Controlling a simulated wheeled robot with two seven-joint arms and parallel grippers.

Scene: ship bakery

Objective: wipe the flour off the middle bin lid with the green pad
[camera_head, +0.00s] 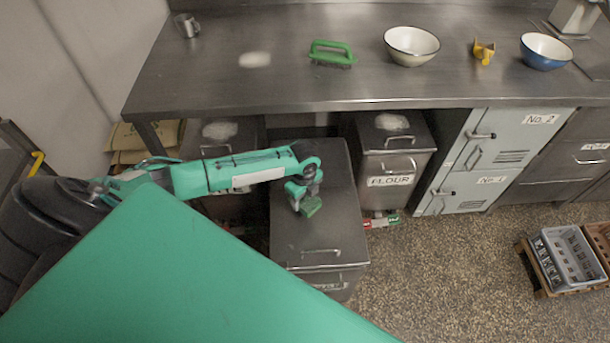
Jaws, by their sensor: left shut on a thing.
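The middle bin (330,240) stands pulled out in front of the counter, its grey metal lid facing up with a handle at the front. I see no white flour patch on the part of its lid that shows; my arm hides some of it. My left gripper (305,190) is over this lid, shut on the green pad (311,206). The pad is low over the lid; I cannot tell whether it touches. My right gripper is not in view.
White flour patches lie on the left bin's lid (220,143), the flour bin's lid (405,137) and the counter (200,85). The counter holds a green brush (331,52), two bowls and a metal mug (187,25).

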